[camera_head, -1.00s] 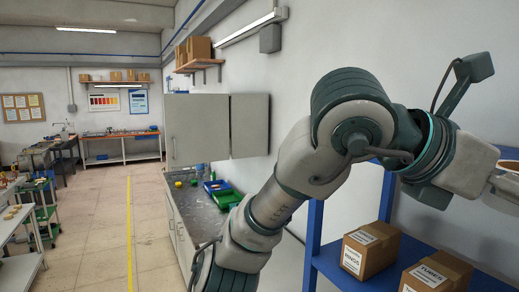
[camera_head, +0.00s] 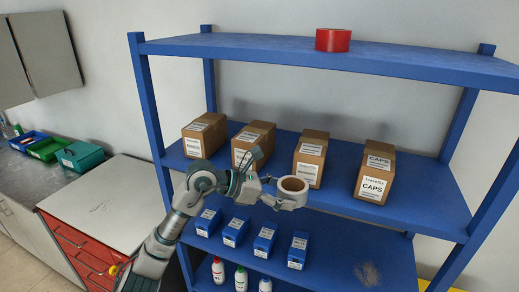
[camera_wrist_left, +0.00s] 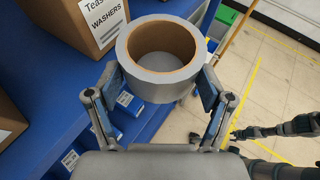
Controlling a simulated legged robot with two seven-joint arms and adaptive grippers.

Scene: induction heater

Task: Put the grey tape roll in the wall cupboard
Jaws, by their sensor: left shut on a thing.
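The grey tape roll (camera_head: 293,199), with a brown inner core, is held in my left gripper (camera_head: 286,193) in front of the blue shelf rack. In the left wrist view the roll (camera_wrist_left: 150,82) sits between the two fingers, which press on opposite sides of its outer wall, its opening facing the camera. The grey wall cupboard (camera_head: 50,45) is on the wall at the upper left of the head view, partly cut off by the frame edge and well away from the gripper. Its visible doors look shut. My right gripper is not visible.
The blue rack (camera_head: 430,58) carries a red tape roll (camera_head: 333,40) on top, several cardboard boxes (camera_head: 376,173) mid-level and several blue bins (camera_head: 265,241) below. Left of it stand a red drawer cabinet (camera_head: 80,250) and a worktop with a green case (camera_head: 80,155).

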